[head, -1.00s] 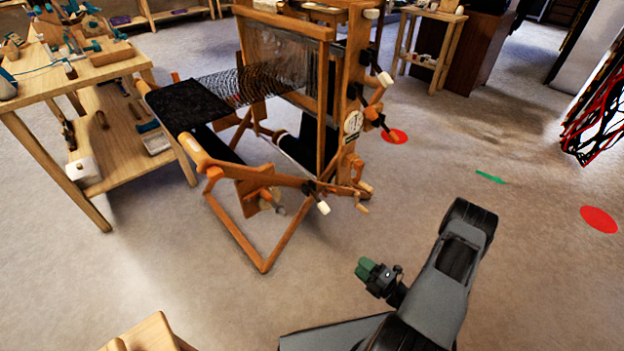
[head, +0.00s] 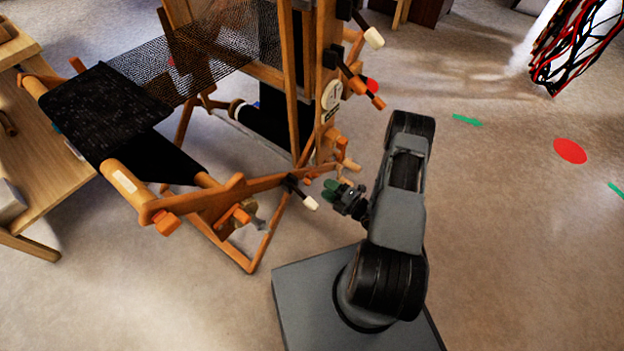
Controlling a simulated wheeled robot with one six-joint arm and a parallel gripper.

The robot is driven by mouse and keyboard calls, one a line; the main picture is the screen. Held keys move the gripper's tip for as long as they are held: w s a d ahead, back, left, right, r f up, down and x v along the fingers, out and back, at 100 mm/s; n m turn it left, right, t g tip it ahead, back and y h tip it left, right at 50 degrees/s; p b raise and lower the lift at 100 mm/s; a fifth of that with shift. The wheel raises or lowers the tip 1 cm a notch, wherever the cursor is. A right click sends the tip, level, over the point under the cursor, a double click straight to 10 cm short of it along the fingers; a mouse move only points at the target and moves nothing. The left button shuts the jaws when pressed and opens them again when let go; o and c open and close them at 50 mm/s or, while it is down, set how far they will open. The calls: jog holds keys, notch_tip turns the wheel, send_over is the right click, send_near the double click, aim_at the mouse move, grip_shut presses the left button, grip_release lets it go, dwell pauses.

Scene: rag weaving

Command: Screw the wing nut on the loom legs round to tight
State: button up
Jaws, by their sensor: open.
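The wooden loom (head: 265,185) stands left of my arm, with dark cloth stretched over its front beam. Its slanted leg bars (head: 262,248) meet near the floor below that beam. A small greyish piece (head: 258,224) sticks out beside an orange knob on the lower side of the frame; it may be the wing nut, but it is too small to tell. My gripper (head: 330,190), with green fingertips, is open and appears empty. It points left toward the loom's side, near a black-and-white handle (head: 303,193). I cannot tell whether it touches anything.
Orange pegs and white-tipped handles (head: 373,38) jut from the loom's right side, close to my arm. A wooden bench (head: 40,185) stands at the left. Black and red strands (head: 580,45) hang at the upper right. The floor at the right is clear, with red and green flat markers (head: 570,151).

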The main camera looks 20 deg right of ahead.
aim_at(310, 178)
jog(key=shift+b+x, duration=0.6)
jog(key=shift+x, duration=3)
grip_shut()
